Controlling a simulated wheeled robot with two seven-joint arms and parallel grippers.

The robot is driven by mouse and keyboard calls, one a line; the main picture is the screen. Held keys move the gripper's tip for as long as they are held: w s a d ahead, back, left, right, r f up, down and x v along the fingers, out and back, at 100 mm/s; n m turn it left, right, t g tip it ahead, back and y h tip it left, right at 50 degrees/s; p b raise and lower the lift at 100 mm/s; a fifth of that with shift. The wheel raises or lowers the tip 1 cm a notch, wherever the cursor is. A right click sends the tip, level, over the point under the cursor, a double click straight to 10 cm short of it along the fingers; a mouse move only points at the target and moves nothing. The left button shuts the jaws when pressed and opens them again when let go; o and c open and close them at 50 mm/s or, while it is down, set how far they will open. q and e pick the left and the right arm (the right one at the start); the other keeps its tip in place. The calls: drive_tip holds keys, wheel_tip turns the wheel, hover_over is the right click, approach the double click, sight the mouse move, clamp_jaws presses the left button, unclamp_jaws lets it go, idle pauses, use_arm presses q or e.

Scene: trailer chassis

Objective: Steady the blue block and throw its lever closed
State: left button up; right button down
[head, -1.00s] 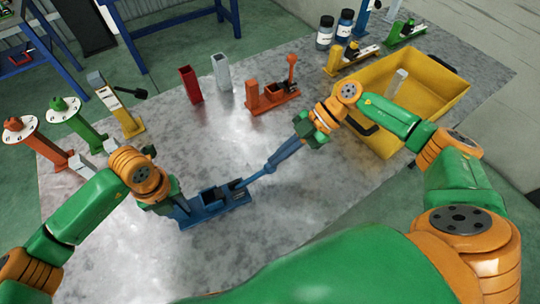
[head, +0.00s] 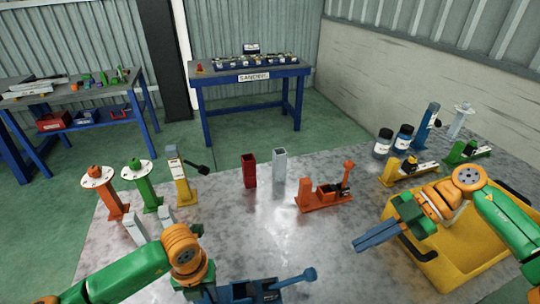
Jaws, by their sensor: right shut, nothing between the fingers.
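The blue block (head: 240,292) is at the bottom edge of the head view, partly cut off. My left gripper (head: 207,291) is at the block's left end. Its fingers are mostly hidden by its own wrist, so I cannot tell whether they grip the block. My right gripper (head: 358,246) is shut and empty, up and to the right of the lever's ball and apart from it. Its blue fingers point left.
A yellow bin (head: 455,262) stands beneath my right forearm. An orange lever block (head: 322,200) stands behind the blue one. Red (head: 249,170) and grey (head: 279,167) upright holders stand at the table's back. Bare metal table lies between.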

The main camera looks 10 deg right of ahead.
use_arm(q)
drive_tip(key=o, duration=0.8)
drive_tip(key=shift+c, duration=0.2)
wheel_tip(320, 180, up, 8)
drive_tip(key=p, duration=0.5)
drive_tip(key=shift+o, duration=0.8)
wheel_tip(320, 180, up, 12)
